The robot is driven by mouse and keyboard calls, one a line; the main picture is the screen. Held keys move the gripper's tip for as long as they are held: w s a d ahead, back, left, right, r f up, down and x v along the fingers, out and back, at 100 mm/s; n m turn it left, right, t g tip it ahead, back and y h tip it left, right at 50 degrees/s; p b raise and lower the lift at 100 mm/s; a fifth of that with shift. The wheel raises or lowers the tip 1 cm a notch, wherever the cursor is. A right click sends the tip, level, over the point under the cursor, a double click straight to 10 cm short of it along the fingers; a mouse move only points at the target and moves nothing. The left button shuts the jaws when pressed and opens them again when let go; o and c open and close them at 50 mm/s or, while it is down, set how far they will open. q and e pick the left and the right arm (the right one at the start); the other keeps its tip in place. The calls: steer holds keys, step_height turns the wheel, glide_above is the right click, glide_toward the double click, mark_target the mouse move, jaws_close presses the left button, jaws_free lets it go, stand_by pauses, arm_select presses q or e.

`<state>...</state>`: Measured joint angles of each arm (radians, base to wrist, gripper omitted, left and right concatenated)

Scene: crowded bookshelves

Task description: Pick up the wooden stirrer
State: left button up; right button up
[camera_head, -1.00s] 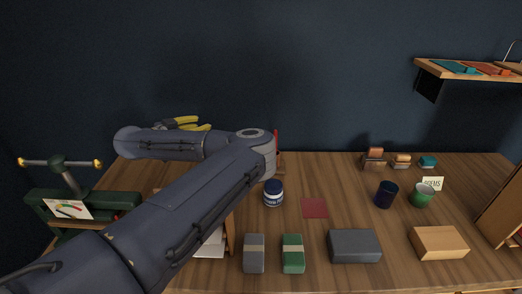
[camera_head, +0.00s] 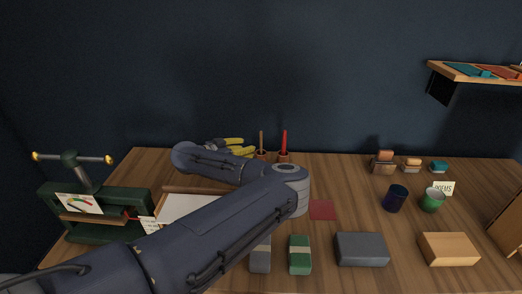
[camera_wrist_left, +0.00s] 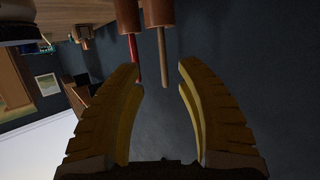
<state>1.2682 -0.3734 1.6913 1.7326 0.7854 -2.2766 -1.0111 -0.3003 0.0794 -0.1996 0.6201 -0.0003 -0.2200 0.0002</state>
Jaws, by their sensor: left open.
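The wooden stirrer (camera_head: 262,140) is a thin brown stick standing in a small terracotta-coloured pot (camera_head: 262,155) at the back of the table. In the left wrist view the stirrer (camera_wrist_left: 164,58) hangs down from its pot (camera_wrist_left: 158,12) in the inverted picture, lined up with the gap between my fingers. My left gripper (camera_head: 248,146), with yellow ribbed fingers, is just left of the stirrer in the head view. In the left wrist view the gripper (camera_wrist_left: 160,75) is open and holds nothing. Contact with the stirrer cannot be told. My right gripper is not in view.
A red stick (camera_head: 284,142) stands in a similar pot right beside the stirrer. A dark green press (camera_head: 100,212) is at left. Boxes (camera_head: 361,249), a dark blue cup (camera_head: 395,198) and a green cup (camera_head: 432,200) stand at right. My left arm crosses the table's front.

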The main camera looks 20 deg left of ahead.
mark_target(261, 145)
arm_select(q)
steer(key=shift+x, duration=4.6)
steer(key=shift+a+f, duration=0.15)
steer(key=shift+a, duration=0.05)
jaws_close()
